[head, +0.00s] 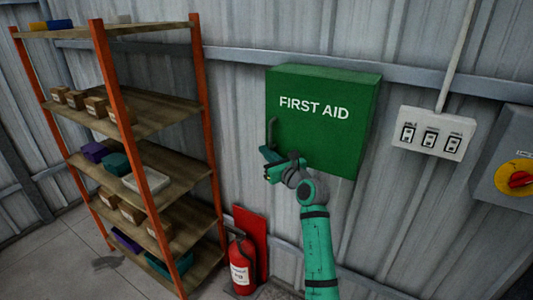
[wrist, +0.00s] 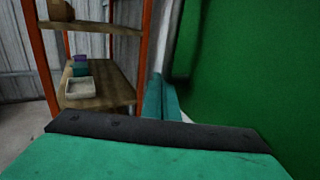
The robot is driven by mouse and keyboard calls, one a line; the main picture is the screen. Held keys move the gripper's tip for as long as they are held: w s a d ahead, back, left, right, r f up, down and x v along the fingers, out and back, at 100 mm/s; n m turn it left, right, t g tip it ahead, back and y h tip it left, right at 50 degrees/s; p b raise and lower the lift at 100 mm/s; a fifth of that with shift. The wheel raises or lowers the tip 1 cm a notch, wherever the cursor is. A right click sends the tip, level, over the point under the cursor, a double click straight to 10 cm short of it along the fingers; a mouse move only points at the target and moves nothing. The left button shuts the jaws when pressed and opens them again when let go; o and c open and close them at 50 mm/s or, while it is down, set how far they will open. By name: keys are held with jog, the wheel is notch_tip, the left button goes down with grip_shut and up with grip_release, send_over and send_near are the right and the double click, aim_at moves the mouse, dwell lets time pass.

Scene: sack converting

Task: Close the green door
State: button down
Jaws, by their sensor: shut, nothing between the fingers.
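The green door (head: 318,135) is the front of a wall cabinet lettered FIRST AID. It looks flush or nearly flush with the cabinet; I cannot tell whether a small gap is left. A dark upright handle (head: 271,131) is near its left edge. My gripper (head: 268,166) is at the door's lower left, just below the handle, its fingers shut and empty. In the wrist view, the green door (wrist: 260,70) fills the right side. The shut fingers (wrist: 161,98) point along its left edge; I cannot tell if they touch it.
A shelf rack with orange posts (head: 118,115) holds boxes and bins on the left. A red fire extinguisher (head: 241,265) stands on the floor below the cabinet. A switch panel (head: 432,134) and a grey box with a red knob (head: 519,180) are on the wall at right.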

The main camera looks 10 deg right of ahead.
jog(key=s+a+f+m+y, duration=0.2)
jog(key=s+a+f+y, duration=0.15)
jog(key=s+a, duration=0.7)
jog(key=s+a+f+m+y, duration=0.2)
jog(key=s+a+f, duration=0.3)
jog(key=s+a, duration=0.5)
jog(key=s+a+f+m+t, duration=0.1)
jog(key=s+a+f+m, duration=0.1)
jog(key=s+a+m, duration=0.3)
jog(key=s+a+f+m+t, duration=0.1)
jog(key=s+f+m+t, duration=0.15)
jog(key=s, duration=0.35)
jog(key=s+d+f+m+g+h, duration=0.1)
jog(key=s+d+f+m+h, duration=0.2)
jog(key=s+m, duration=0.6)
jog(key=s+d+f+m+g+h, duration=0.2)
jog(key=s+f+m+h, duration=0.2)
jog(key=s, duration=1.1)
jog(key=s+d+f+m+g+h, duration=0.2)
jog(key=s+f+m, duration=0.6)
jog(key=s+m, duration=0.4)
jog(key=d+m+h, duration=0.1)
jog(key=m, duration=0.2)
jog(key=shift+d+h, duration=0.35)
jog(key=shift+f, duration=0.1)
